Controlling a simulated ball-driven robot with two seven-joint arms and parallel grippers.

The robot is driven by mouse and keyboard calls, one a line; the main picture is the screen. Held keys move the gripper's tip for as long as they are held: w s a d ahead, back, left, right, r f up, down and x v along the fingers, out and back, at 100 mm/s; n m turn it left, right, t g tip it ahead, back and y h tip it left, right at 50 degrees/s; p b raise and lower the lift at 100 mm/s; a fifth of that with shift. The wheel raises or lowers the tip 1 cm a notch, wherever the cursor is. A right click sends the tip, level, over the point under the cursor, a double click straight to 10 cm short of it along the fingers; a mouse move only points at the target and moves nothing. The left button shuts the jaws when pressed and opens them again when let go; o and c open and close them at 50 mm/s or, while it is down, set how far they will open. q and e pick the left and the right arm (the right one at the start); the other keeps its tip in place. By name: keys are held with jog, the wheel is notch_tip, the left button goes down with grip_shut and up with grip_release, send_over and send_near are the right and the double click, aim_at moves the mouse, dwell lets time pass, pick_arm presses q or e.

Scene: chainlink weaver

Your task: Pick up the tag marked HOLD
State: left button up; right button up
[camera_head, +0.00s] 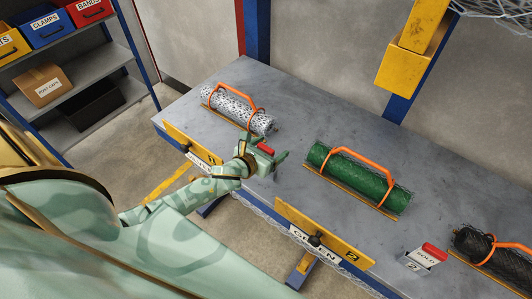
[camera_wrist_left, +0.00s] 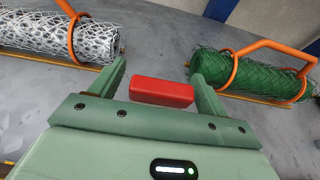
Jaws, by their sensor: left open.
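A tag with a red top (camera_head: 266,149) is on the grey table between the two rolls at the back; its face is hidden, so I cannot read its marking. Its red top (camera_wrist_left: 162,92) shows as a block in the left wrist view. My left gripper (camera_head: 272,156) is open at this tag, with its fingers (camera_wrist_left: 158,75) on either side of the red top; a gap shows at each side. Another red-topped tag (camera_head: 426,258) stands at the front right, with lettering that looks like SOLD. My right gripper is not in view.
A silver mesh roll (camera_head: 236,107), a green mesh roll (camera_head: 352,178) and a black roll (camera_head: 492,258), with orange handles, lie on the table (camera_head: 290,105). Yellow plates line its front edge. A shelf (camera_head: 85,70) stands at the left.

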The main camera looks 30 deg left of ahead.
pick_arm(q)
jog(key=c, duration=1)
jog(key=shift+r, duration=0.1)
jog(key=shift+c, duration=0.2)
